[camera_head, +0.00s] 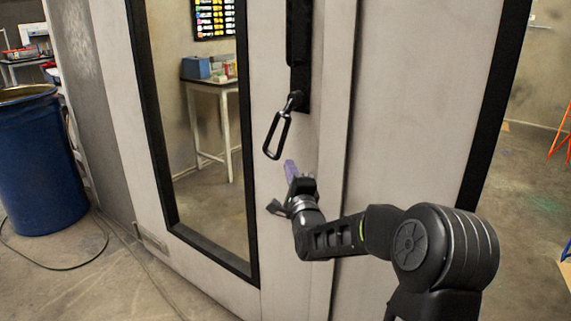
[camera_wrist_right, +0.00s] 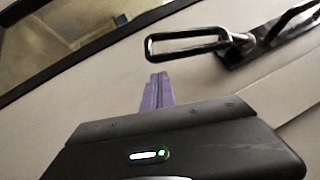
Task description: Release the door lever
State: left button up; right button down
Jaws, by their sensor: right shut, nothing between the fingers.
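The door lever (camera_head: 278,134) is a black looped handle hanging tilted from a dark lock plate (camera_head: 301,88) on the pale booth door. In the right wrist view the lever (camera_wrist_right: 186,54) lies above the fingertips, with its pivot to the right. My right gripper (camera_head: 290,170) has purple fingers and is just below the lever in the head view. Its fingers (camera_wrist_right: 157,92) are together and empty, apart from the lever. My left gripper is not in view.
The door has a tall black-framed window (camera_head: 254,215); a table (camera_head: 222,88) with boxes shows through it. A blue barrel (camera_head: 38,165) stands at the left, with a cable on the floor. An orange stand (camera_head: 563,130) is at the far right.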

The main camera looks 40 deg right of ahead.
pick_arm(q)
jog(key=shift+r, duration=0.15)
pick_arm(e)
jog(key=shift+w+a+r, duration=0.25)
jog(key=shift+w+a, duration=0.05)
jog(key=shift+w, duration=0.4)
